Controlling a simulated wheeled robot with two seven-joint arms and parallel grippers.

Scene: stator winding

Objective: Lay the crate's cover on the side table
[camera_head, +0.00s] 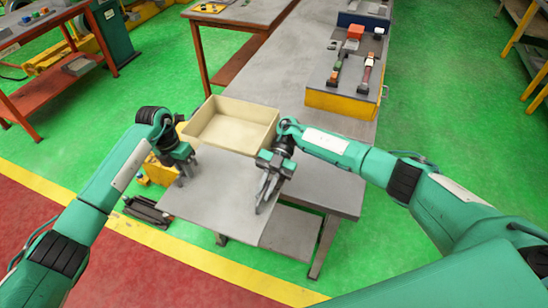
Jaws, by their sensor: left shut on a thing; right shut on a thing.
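The cover, a flat grey panel (220,208), is held level between my two grippers in front of the crate. My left gripper (184,178) is shut on its left edge. My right gripper (264,200) is shut on its right edge. The open beige crate (236,142) stands just beyond the panel at the near end of the long grey bench (335,180), and its inside looks empty. The panel hides part of the bench's near end. A table with a grey top (240,12) stands at the back left; I cannot tell whether it is the side table.
A yellow-sided box (342,102) carrying tools sits on the bench, with a blue bin (362,20) behind it. Another orange-framed table (38,28) stands at far left. Yellow equipment (158,172) and a dark item (147,210) lie on the floor left of the panel.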

